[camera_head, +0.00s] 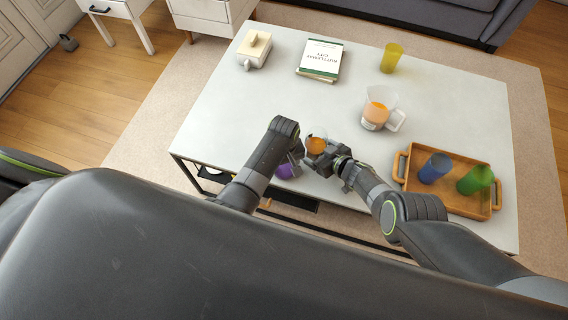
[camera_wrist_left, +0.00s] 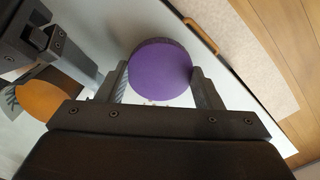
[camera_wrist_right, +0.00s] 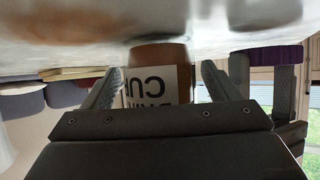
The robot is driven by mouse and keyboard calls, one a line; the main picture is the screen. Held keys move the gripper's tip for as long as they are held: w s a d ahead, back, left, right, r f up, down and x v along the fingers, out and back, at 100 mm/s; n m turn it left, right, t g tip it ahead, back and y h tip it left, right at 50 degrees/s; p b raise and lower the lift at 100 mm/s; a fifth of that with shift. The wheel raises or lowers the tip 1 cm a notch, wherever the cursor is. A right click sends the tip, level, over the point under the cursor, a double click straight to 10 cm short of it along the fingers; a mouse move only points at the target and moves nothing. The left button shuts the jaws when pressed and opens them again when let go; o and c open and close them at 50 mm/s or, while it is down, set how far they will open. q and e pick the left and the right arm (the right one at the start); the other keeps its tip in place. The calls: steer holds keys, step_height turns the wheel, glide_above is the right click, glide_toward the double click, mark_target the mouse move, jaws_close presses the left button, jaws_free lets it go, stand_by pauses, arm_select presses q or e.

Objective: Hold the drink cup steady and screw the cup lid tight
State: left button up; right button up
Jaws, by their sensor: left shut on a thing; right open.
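The drink cup (camera_head: 316,143), a clear cup with orange drink, stands upright at the table's near edge. Its top is open, and the orange drink also shows in the left wrist view (camera_wrist_left: 52,100). In the right wrist view the cup (camera_wrist_right: 157,84) shows a white label, upside down. My right gripper (camera_head: 324,162) is open, with its fingers on either side of the cup and gaps visible. The purple cup lid (camera_head: 286,171) is held in my left gripper (camera_head: 294,164), left of the cup and apart from it. The lid's round face fills the gap between the fingers in the left wrist view (camera_wrist_left: 160,70).
A wooden tray (camera_head: 452,201) with a blue cup (camera_head: 435,168) and a green cup (camera_head: 475,180) stands to the right. The table's left middle is clear.

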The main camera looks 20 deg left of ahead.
steer(key=c, duration=1)
arm_select(q)
steer(key=shift+w+a+r, duration=0.2)
steer(key=shift+n, duration=0.6)
steer(key=w+a+r, duration=0.1)
steer(key=w+r, duration=0.1)
steer(key=r, duration=0.1)
steer(key=w+a+r, duration=0.1)
steer(key=shift+a+r, duration=0.3)
steer(key=shift+a, duration=0.05)
steer(key=w+d+r, duration=0.2)
steer(key=d+r, duration=0.3)
steer(key=r, duration=0.1)
steer(key=w+d+r+m, duration=0.1)
steer(key=w+d+r, duration=0.2)
steer(key=d+r, duration=0.2)
step_height(320, 180, up, 2)
steer(key=shift+w+d+r, duration=0.1)
steer(key=shift+w+d, duration=0.2)
steer(key=shift+d, duration=0.05)
